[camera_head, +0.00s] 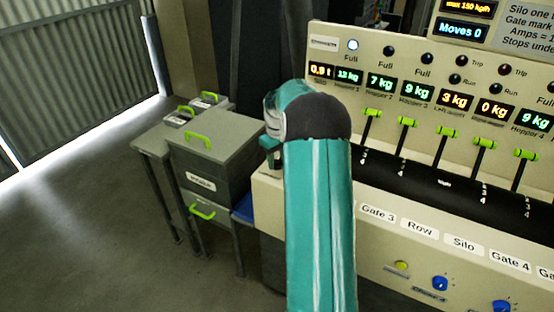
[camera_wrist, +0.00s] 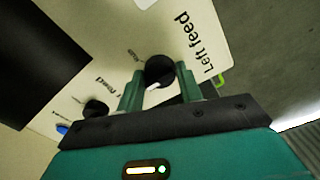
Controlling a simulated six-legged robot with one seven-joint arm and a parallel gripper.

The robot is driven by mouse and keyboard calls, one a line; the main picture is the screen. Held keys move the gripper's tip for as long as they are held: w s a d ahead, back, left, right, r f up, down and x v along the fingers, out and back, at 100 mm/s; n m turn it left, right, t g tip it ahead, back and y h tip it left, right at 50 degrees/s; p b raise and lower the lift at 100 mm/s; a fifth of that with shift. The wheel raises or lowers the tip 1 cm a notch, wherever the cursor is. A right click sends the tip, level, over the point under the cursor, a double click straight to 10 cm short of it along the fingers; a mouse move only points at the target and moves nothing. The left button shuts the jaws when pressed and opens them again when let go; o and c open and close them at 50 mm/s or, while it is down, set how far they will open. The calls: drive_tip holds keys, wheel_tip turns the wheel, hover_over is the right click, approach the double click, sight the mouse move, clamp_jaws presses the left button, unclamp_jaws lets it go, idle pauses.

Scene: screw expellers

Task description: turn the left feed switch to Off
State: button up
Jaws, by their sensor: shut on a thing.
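The left feed switch is a round black knob (camera_wrist: 159,71) with a white pointer mark, on a cream panel beside the printed words "Left feed" (camera_wrist: 195,48). In the wrist view my gripper (camera_wrist: 160,80) has its two green fingers on either side of this knob, shut on it. The pointer mark faces down and slightly left in that view. Small print by the knob is too blurred to read surely.
A second black knob (camera_wrist: 96,108) sits left of the gripper in the wrist view. In the head view, levers with green handles (camera_head: 407,122) line the console (camera_head: 330,205) on the right. A grey cabinet (camera_head: 215,150) stands left of my arm; open floor lies further left.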

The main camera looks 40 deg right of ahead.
sight(277, 160)
idle(0.3)
drive_tip(key=o, duration=1)
wheel_tip(277, 160, up, 14)
drive_tip(key=shift+f, duration=0.1)
drive_tip(key=s+a+r+t, duration=0.1)
drive_tip(key=s+a+r, duration=0.15)
drive_tip(key=a, duration=0.45)
drive_tip(key=s+a+r+t+h, duration=0.15)
drive_tip(key=a+r, duration=0.25)
drive_tip(key=a, duration=0.4)
drive_tip(key=s+a+r, duration=0.3)
drive_tip(key=a, duration=0.4)
drive_tip(key=s+a+f+t, duration=0.1)
drive_tip(key=s+a+f, duration=0.1)
drive_tip(key=s+a, duration=0.3)
drive_tip(key=s+a+f+t+y, duration=0.1)
drive_tip(key=s+a+f, duration=0.1)
drive_tip(key=s+a, duration=0.3)
drive_tip(key=s+a+f+t, duration=0.1)
drive_tip(key=s+a+f, duration=0.1)
drive_tip(key=s+a, duration=0.3)
drive_tip(key=shift+s+y, duration=0.25)
drive_tip(key=shift+s, duration=1.05)
